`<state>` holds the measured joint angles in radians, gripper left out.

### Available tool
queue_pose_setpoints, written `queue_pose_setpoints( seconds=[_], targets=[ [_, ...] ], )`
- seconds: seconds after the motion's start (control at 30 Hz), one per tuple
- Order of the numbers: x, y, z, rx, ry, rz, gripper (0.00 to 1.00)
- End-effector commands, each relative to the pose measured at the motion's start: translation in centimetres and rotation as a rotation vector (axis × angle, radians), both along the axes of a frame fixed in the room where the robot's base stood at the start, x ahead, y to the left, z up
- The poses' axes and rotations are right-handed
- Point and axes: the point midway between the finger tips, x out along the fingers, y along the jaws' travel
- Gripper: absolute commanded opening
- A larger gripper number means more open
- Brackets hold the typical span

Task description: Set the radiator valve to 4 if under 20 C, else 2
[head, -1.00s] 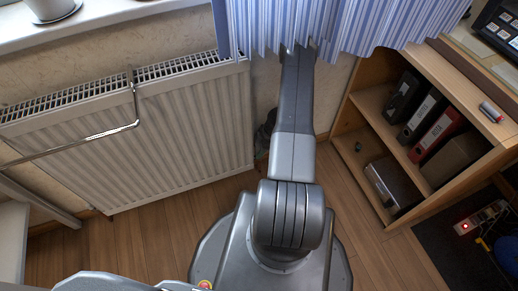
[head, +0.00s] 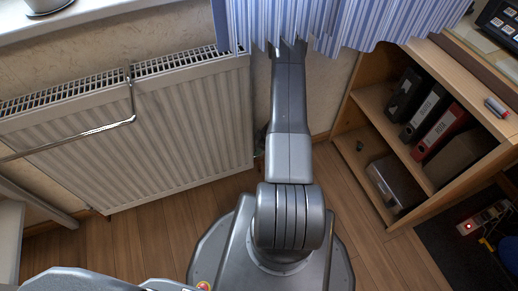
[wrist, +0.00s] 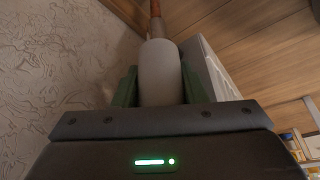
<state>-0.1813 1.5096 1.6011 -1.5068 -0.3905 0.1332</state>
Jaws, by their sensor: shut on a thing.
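The radiator valve's head (wrist: 158,72) is a smooth pale grey, rounded knob in the middle of the wrist view. A copper-coloured pipe (wrist: 155,8) shows beyond it. My gripper (wrist: 157,88) has a green finger on each side of the knob and is shut on it. No number or mark on the knob is readable. The radiator (head: 130,135) is a white ribbed panel at the left in the head view. Its pale side shows just right of the knob in the wrist view (wrist: 208,68). In the head view the valve and gripper are hidden. No temperature reading shows.
A blue striped curtain (head: 330,25) hangs over my arm. A wooden shelf (head: 365,95) with binders stands on the right. A bent metal rod (head: 80,136) crosses in front of the radiator. A power strip (head: 484,217) lies at the far right.

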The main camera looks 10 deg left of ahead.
Motion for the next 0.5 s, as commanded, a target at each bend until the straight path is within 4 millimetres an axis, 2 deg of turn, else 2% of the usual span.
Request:
queue_pose_setpoints(
  seconds=[0.2, 0.5],
  targets=[
    [0.04, 0.08, 0.02, 0.002, -0.002, -0.064, 0.15],
    [0.04, 0.04, 0.09, 0.001, -0.001, -0.071, 0.15]
  ],
)
